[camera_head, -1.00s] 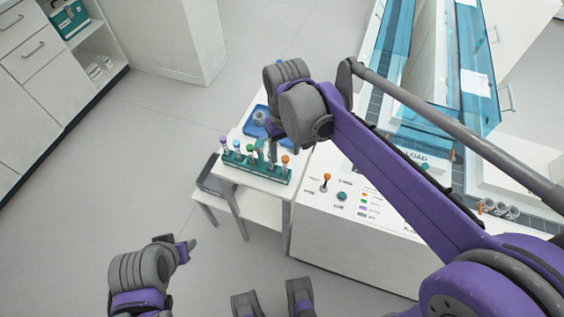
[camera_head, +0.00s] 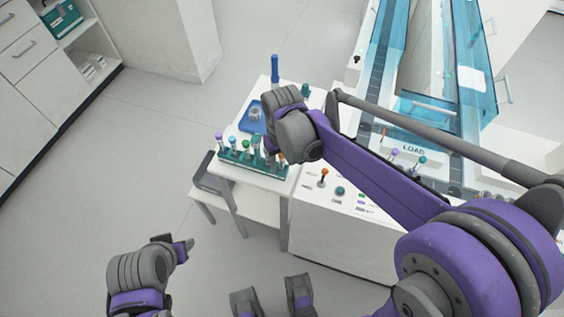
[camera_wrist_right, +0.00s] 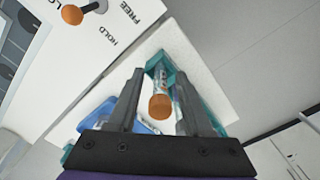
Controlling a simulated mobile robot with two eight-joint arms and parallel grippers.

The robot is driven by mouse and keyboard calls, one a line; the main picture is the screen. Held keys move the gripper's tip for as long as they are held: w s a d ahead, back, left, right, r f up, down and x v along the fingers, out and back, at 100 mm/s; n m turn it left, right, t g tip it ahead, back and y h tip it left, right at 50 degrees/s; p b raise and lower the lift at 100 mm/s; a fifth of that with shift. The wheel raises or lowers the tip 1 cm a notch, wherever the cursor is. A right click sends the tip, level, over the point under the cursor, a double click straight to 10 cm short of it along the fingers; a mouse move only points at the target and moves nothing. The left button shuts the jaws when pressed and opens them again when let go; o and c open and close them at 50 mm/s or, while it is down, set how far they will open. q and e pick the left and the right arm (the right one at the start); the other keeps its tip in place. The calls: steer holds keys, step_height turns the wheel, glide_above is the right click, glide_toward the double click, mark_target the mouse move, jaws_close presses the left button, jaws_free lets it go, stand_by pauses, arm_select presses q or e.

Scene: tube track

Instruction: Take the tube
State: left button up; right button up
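A teal rack (camera_head: 236,160) of capped tubes stands on the small white table, with purple, green and other caps showing. My right gripper (camera_head: 272,155) reaches down over the rack's right end. In the right wrist view, its two fingers (camera_wrist_right: 158,88) are apart, and an orange-capped tube (camera_wrist_right: 160,106) stands between them with a gap on each side. The orange cap also shows beside the fingers in the head view (camera_head: 281,158). The fingers partly hide nearby tubes. My left gripper (camera_head: 186,246) is at the lower left, away from the rack; its opening is unclear.
A blue tray (camera_head: 246,124) lies behind the rack. A blue upright object (camera_head: 275,70) stands at the table's back. To the right is a white machine with an orange-knobbed lever (camera_head: 324,172), a LOAD block (camera_head: 413,150) and blue clear track walls (camera_head: 391,40). Floor to the left is clear.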

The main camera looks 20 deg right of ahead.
jaws_close()
step_height(320, 180, up, 10)
steer(key=shift+r+p, duration=0.1)
steer(key=shift+p, duration=0.55)
